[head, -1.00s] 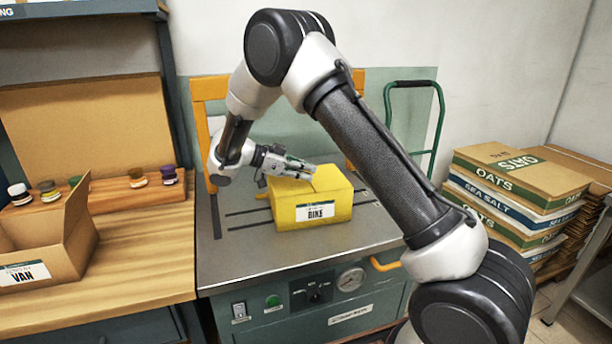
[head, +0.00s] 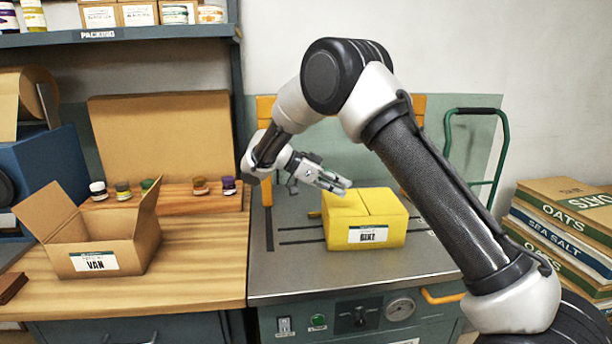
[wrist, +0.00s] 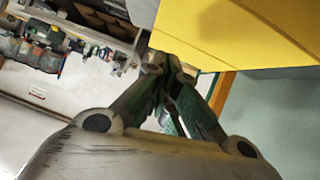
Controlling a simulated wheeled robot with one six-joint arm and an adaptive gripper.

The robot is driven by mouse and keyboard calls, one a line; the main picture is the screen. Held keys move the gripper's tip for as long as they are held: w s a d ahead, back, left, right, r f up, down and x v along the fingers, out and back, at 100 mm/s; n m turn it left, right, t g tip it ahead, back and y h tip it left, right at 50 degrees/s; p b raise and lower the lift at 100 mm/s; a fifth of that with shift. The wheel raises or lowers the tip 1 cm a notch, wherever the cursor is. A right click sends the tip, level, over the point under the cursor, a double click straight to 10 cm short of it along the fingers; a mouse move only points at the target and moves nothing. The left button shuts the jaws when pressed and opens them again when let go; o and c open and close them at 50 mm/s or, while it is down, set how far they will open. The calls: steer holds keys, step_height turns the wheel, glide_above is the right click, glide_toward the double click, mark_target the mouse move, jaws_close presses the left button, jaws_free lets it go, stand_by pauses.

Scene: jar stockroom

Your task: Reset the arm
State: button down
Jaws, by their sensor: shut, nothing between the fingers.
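My gripper (head: 343,188) is shut and empty in the head view. It is at the upper left of a closed yellow box labelled BIKE (head: 365,217), which sits on a grey metal machine top. In the wrist view my gripper's fingers (wrist: 157,65) meet at their tips, and the yellow box (wrist: 235,30) fills the upper right. I cannot tell whether the fingertips touch the box.
An open cardboard box labelled VAN (head: 120,255) stands on the wooden bench (head: 190,280) at left. Several small jars (head: 122,190) line a wooden rack behind it. A shelf (head: 140,36) hangs above. Stacked OATS and SEA SALT cartons (head: 570,225) stand at right.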

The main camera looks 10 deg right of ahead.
steer(key=s+d+r+n+y, duration=0.4)
steer(key=s+d+r, duration=0.3)
steer(key=s+d, duration=0.15)
steer(key=s+d+r+n+y, duration=0.45)
steer(key=s+d+r, duration=0.2)
steer(key=s, duration=0.35)
steer(key=s+d+f+n+t+y, duration=0.2)
steer(key=s+n+t, duration=0.3)
steer(key=s, duration=1.2)
steer(key=n+y, duration=0.1)
steer(key=n, duration=0.3)
steer(key=shift+s+d+t+y, duration=0.15)
steer(key=shift+s+t+y, duration=0.15)
steer(key=shift+y, duration=0.05)
